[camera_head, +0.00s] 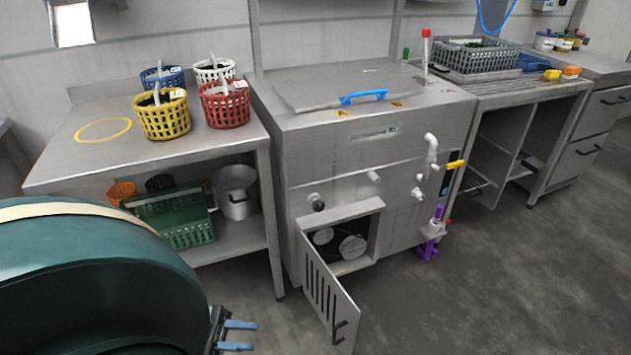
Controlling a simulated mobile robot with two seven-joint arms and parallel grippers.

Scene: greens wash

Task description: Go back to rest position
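My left gripper (237,335) shows at the bottom, left of centre. Its two blue fingers are apart, with nothing visible between them. It is in front of the steel table and left of the open cabinet door (328,297), apart from both. My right gripper is not in view.
A steel washer (350,150) with a blue-handled lid (345,85) stands in the middle; its low door sticks out. Several baskets, including a yellow one (163,118), stand on the left table (85,160). Grey floor (500,275) at the right is clear.

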